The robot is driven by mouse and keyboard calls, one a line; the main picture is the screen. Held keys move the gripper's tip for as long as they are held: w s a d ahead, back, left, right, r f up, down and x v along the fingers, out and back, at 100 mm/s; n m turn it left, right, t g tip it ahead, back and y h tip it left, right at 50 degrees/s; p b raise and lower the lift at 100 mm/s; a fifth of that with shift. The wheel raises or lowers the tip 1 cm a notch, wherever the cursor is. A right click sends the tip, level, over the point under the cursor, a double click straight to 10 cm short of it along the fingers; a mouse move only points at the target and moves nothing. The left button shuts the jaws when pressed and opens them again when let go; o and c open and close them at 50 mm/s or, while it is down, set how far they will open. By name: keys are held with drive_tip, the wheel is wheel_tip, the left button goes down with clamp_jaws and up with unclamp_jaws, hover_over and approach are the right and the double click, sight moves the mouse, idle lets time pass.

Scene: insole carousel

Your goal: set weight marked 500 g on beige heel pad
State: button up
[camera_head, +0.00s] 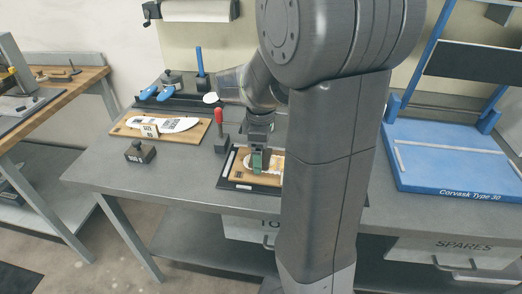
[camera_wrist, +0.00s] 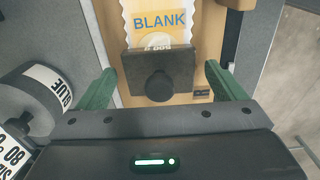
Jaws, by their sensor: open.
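A dark weight (camera_wrist: 158,75) with a round black knob stands between my gripper's two green fingers in the wrist view. Upside-down lettering on its far face looks like 500 g. My gripper (camera_wrist: 160,88) is open, with a gap on each side of the weight. In the head view my gripper (camera_head: 260,160) is low over a tan board in a black tray (camera_head: 228,184). The weight rests on or just above a beige surface (camera_wrist: 206,50), at the near end of a white piece with an orange BLANK label (camera_wrist: 160,22). The heel pad's outline is mostly hidden.
Another dark block with a knob (camera_head: 140,153) stands on the grey bench at left, by a board with a white insole (camera_head: 170,124). A red-handled clamp (camera_head: 221,130) is beside the tray.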

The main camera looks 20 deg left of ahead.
drive_tip(key=shift+r, duration=0.1)
wheel_tip(320, 180, up, 12)
drive_tip(key=p, duration=0.1)
drive_tip(key=shift+p, duration=0.35)
